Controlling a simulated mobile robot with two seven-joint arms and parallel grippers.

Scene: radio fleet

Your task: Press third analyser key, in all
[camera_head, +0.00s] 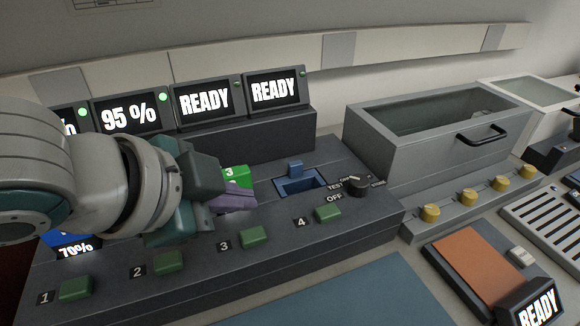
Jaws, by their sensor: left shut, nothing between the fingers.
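The dark analyser console (330,222) has a front row of green keys numbered 1 to 4. The third key (254,236) sits below and right of my left gripper (236,196), which is shut and empty. The gripper is above the console, apart from that key as far as I can tell. Key 1 (76,289), key 2 (169,261) and key 4 (327,213) are also visible. A green block marked 3 (238,175) shows just behind the fingers, partly hidden. My right gripper is out of view.
Behind are display screens: 95 % (129,114), READY (204,101), READY (276,91) and one half hidden by my arm. A blue slot (300,188) and a rotary knob (358,186) lie right of my gripper. A grey lidded box (400,165) stands further right.

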